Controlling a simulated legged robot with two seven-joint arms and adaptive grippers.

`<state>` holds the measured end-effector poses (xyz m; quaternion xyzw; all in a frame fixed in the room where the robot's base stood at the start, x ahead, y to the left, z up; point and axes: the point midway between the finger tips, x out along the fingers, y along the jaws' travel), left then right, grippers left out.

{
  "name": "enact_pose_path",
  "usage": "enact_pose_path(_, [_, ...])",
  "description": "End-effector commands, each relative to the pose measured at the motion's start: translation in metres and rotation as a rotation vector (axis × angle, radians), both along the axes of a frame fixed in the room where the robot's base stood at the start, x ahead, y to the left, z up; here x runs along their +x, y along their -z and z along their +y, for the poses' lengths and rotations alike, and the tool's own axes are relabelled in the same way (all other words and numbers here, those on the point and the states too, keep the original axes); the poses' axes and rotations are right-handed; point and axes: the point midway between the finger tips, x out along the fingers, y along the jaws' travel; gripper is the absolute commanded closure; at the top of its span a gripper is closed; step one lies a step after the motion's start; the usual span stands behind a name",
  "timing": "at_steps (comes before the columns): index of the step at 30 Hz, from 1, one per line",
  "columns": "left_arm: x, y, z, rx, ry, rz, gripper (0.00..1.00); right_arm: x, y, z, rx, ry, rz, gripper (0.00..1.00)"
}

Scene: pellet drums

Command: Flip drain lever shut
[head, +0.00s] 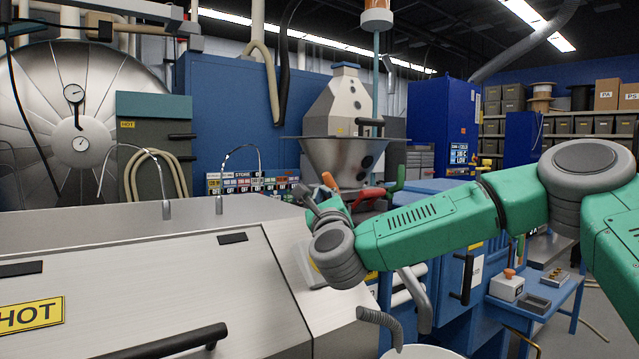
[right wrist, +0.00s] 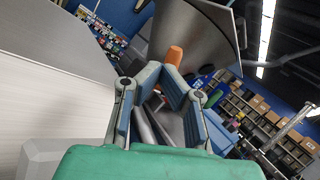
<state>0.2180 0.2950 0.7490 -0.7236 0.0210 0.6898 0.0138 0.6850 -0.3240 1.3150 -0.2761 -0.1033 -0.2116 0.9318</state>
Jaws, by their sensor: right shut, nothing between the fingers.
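An orange-tipped lever handle (head: 328,180) stands up just beyond my right gripper in the head view, below the metal hopper. It also shows in the right wrist view (right wrist: 174,55), right past the fingertips; whether they touch it I cannot tell. A red lever (head: 368,194) and a green lever (head: 395,178) are further right. None is labelled as the drain lever. My right gripper (head: 308,196) is shut and empty, with its blue-padded fingers converging in the right wrist view (right wrist: 161,70). My wrist hides the lever's base. My left gripper is out of view.
A brushed-metal machine cover (head: 150,260) with a black handle (head: 165,343) and a HOT label fills the lower left. The steel hopper (head: 345,152) rises behind the levers. A white container rim (head: 422,352) shows at bottom. A blue side table (head: 535,302) stands at right.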

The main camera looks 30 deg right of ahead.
Motion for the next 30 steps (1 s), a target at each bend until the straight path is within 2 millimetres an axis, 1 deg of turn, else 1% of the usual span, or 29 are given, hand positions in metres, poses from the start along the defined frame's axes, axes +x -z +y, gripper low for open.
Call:
enact_pose_path(1, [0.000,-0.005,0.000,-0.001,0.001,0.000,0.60,0.007,-0.003,-0.009,0.002,0.006,0.000,1.00])
enact_pose_path(4, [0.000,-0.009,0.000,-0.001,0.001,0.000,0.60,0.019,-0.005,-0.019,0.007,0.005,0.001,1.00])
enact_pose_path(7, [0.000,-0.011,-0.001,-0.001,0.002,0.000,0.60,0.027,-0.008,-0.021,0.006,0.004,0.000,1.00])
enact_pose_path(9, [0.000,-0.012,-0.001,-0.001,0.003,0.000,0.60,0.031,-0.009,-0.018,0.004,0.003,0.001,1.00])
enact_pose_path(15, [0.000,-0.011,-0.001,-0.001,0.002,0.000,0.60,0.033,-0.013,-0.005,-0.006,0.001,0.001,1.00])
enact_pose_path(19, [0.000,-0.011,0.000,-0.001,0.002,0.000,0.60,0.033,-0.014,0.001,-0.010,-0.002,0.001,1.00])
enact_pose_path(30, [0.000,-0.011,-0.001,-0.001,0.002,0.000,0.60,0.035,-0.011,-0.012,0.005,-0.004,0.002,1.00])
